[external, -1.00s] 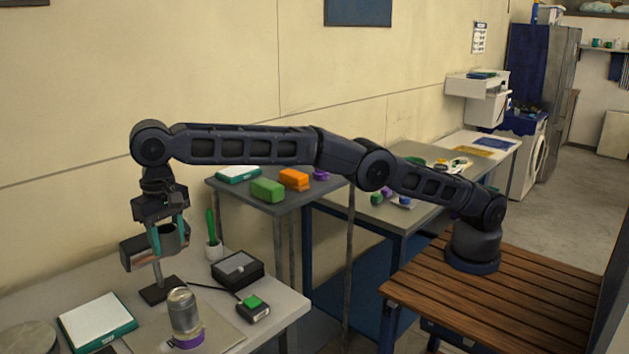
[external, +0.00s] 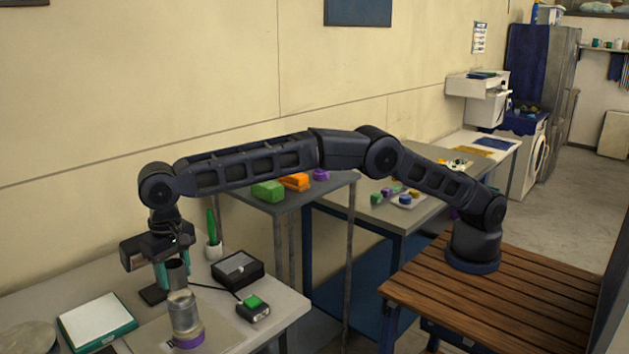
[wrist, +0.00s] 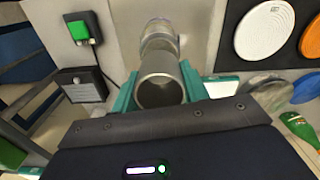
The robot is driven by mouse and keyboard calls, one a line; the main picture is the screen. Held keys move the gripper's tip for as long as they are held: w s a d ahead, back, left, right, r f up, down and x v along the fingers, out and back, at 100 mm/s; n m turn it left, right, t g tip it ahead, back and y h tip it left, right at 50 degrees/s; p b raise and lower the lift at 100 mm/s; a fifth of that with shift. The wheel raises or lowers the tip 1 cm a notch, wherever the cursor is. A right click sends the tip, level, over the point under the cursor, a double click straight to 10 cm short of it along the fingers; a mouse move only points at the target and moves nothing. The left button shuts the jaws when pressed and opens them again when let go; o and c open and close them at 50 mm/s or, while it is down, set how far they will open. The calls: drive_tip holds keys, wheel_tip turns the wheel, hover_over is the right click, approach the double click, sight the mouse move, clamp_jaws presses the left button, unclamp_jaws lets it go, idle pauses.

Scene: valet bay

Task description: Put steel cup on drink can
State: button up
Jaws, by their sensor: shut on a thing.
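My gripper (external: 174,272) has its teal fingers shut on the steel cup (external: 177,277), a grey open-mouthed cylinder. In the wrist view the cup (wrist: 160,88) sits between the two fingers, its mouth facing the camera. The silver drink can (external: 184,314) stands upright with a purple band or ring (external: 188,339) at its base; I cannot tell which. In the external view the cup appears just above and behind the can. In the wrist view the can (wrist: 159,37) shows beyond the cup, partly covered by it. I cannot tell whether they touch.
A black box (external: 238,268) and a device with a green top (external: 252,308) lie right of the can. A white-topped teal scale or tray (external: 97,320) lies left. A dark stand base (external: 152,294) is close to the cup.

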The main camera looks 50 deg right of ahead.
sight(173, 263)
drive_tip(key=shift+f, duration=1.3)
drive_tip(key=shift+f, duration=0.15)
drive_tip(key=o, duration=1)
wheel_tip(173, 263, up, 12)
drive_tip(key=shift+r, duration=0.15)
